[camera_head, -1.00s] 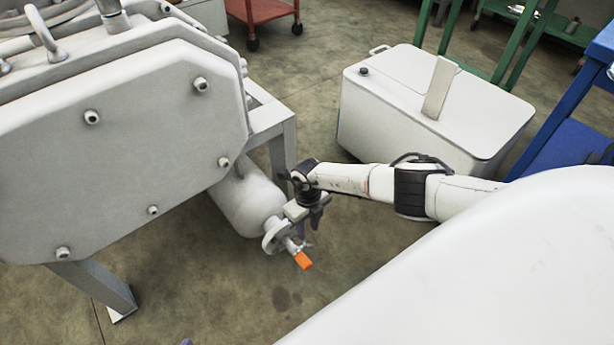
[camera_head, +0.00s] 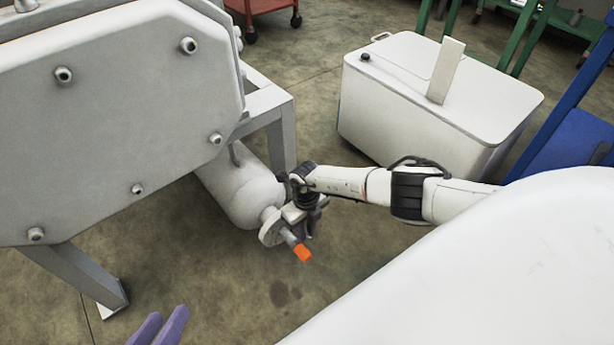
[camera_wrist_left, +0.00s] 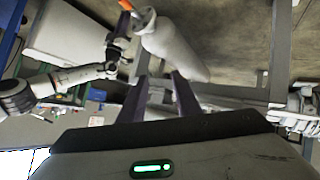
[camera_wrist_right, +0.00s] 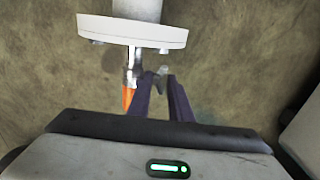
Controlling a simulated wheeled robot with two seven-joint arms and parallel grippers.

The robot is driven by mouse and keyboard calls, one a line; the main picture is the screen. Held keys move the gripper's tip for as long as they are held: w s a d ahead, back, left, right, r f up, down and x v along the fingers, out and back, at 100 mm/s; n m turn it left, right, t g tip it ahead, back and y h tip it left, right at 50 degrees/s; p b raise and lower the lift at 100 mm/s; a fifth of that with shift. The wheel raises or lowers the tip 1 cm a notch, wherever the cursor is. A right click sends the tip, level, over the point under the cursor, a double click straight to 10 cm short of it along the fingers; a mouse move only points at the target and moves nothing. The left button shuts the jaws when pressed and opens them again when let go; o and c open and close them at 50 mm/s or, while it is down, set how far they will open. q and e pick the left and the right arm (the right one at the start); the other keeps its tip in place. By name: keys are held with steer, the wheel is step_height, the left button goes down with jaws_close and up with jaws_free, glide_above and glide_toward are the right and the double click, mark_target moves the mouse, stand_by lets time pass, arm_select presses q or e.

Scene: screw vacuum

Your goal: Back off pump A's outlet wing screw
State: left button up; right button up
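A white cylinder (camera_head: 240,190) with a round end flange (camera_head: 272,232) lies under the big machine housing. A metal stub with an orange end (camera_head: 303,253) sticks out of the flange. The flange (camera_wrist_right: 130,32), metal stub (camera_wrist_right: 132,68) and orange end (camera_wrist_right: 127,97) also show in the right wrist view. My right gripper (camera_wrist_right: 161,76) is beside the stub, its fingers close together with a gap. A small shiny piece, possibly the wing screw (camera_wrist_right: 163,70), is at its fingertips; whether it is gripped is unclear. My left gripper (camera_head: 162,325) is open and empty, low in the head view.
The grey housing (camera_head: 110,110) on metal legs (camera_head: 85,280) fills the left side. A white box (camera_head: 430,100) stands behind my right arm. A blue frame (camera_head: 570,120) is at the right and a red cart (camera_head: 262,12) at the back. Floor (camera_head: 230,290) is clear below the flange.

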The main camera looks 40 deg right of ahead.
steer(key=shift+d, duration=0.35)
jaws_close()
